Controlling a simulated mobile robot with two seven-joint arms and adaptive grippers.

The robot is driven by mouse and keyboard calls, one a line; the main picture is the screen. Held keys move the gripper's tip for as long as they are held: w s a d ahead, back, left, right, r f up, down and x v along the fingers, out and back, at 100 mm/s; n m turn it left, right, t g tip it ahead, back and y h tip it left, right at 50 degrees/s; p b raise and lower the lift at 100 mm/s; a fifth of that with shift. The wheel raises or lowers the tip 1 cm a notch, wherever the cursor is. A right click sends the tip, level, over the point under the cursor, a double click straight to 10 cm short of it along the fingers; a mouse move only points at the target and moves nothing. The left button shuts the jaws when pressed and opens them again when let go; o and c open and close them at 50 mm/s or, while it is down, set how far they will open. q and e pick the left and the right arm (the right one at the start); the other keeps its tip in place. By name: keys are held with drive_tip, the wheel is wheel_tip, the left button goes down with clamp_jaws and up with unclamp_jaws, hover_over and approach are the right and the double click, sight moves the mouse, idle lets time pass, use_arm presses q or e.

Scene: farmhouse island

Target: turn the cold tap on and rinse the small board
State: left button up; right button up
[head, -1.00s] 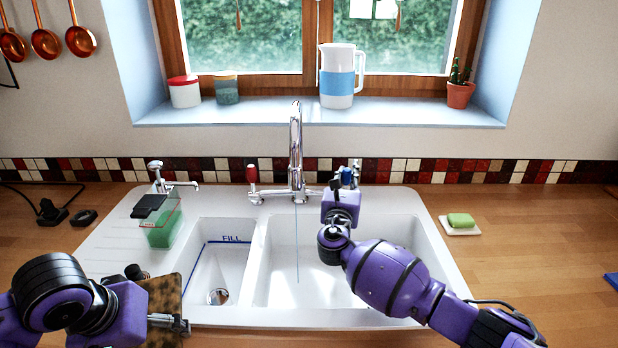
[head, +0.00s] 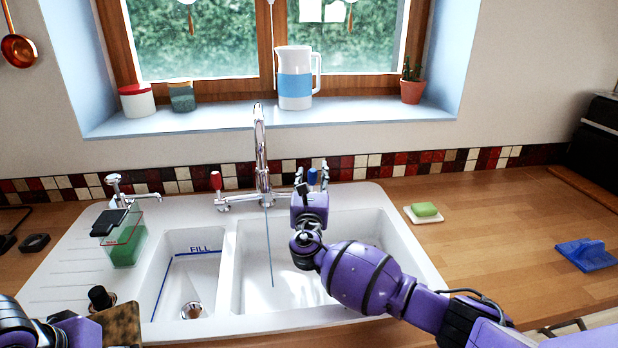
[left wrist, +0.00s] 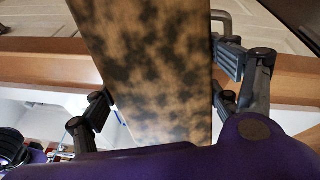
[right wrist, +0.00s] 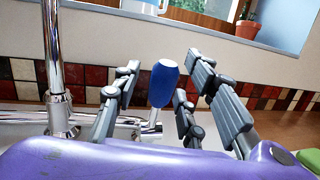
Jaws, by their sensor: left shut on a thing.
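The cold tap's blue handle (head: 312,176) stands right of the chrome spout (head: 261,150). A thin stream of water (head: 270,250) falls from the spout into the right basin. My right gripper (head: 311,186) is at the blue handle. In the right wrist view its fingers are open on either side of the handle (right wrist: 163,84), with gaps showing. The small board (head: 120,325), wooden with dark blotches, is at the lower left, left of the stream. In the left wrist view my left gripper (left wrist: 165,92) is shut across the board (left wrist: 150,60). Its fingers are mostly hidden in the head view.
The white sink has a small left basin marked FILL (head: 190,275) and a larger right basin (head: 340,235). A red tap handle (head: 216,181) is left of the spout. Green soap (head: 424,209) and a blue object (head: 586,254) lie on the right counter. A soap container (head: 124,240) stands left.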

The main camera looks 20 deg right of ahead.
drive_tip(key=shift+d+r, duration=0.1)
wheel_tip(320, 180, up, 10)
drive_tip(key=shift+f, duration=0.1)
idle(0.4)
idle(0.6)
